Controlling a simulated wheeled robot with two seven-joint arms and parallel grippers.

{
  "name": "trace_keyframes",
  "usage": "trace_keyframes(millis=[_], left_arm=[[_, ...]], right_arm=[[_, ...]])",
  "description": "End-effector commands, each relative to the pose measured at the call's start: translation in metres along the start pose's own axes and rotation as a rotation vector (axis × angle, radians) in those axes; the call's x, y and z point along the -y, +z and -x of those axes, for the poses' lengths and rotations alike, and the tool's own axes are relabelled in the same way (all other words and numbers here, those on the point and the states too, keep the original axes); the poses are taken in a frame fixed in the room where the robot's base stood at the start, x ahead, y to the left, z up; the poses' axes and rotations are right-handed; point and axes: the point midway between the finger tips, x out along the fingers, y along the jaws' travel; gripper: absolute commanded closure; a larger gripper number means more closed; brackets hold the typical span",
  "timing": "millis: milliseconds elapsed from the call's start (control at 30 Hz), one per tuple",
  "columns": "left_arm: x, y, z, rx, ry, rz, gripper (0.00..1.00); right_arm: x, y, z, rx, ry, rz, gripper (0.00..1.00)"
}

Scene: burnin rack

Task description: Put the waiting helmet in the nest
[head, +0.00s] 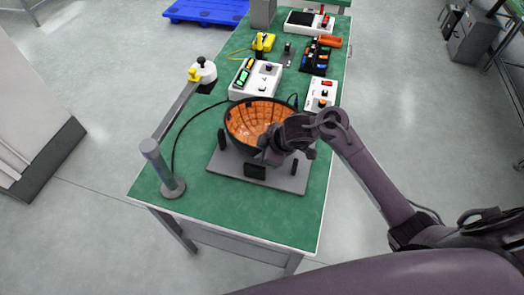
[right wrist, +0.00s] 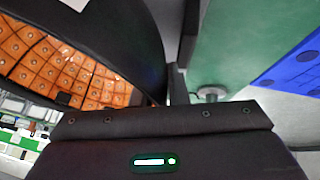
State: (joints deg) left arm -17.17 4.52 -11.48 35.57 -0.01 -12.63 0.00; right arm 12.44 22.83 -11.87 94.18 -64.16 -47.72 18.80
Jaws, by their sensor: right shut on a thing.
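The helmet (head: 247,112) is a dark shell, open side up, with an orange tiled inside. It is over the nest, a grey plate (head: 228,168) with short black posts on the green table. Whether the helmet rests in the nest or hangs just above it, I cannot tell. My right gripper (head: 272,150) is shut on the helmet's near right rim. The arm hides part of the helmet and plate. In the right wrist view the helmet's inside (right wrist: 62,68) fills the left. My left gripper is not in view.
A grey post (head: 160,165) stands at the table's near left corner. A dark cable curves along the left. A white device box (head: 255,80), a small white box (head: 322,94) and a black tray of parts (head: 316,58) stand behind the helmet.

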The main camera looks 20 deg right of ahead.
Motion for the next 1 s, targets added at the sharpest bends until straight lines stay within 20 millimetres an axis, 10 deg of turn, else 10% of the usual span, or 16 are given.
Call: trace_keyframes(millis=[333,533,1000], left_arm=[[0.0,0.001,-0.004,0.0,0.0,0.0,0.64],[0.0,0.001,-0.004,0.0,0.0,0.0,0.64],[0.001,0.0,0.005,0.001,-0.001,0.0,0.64]], right_arm=[[0.001,0.004,-0.006,-0.001,0.002,0.001,1.0],[0.002,0.004,-0.007,0.001,0.0,0.0,0.65],[-0.003,-0.003,0.016,-0.002,0.003,0.002,0.65]])
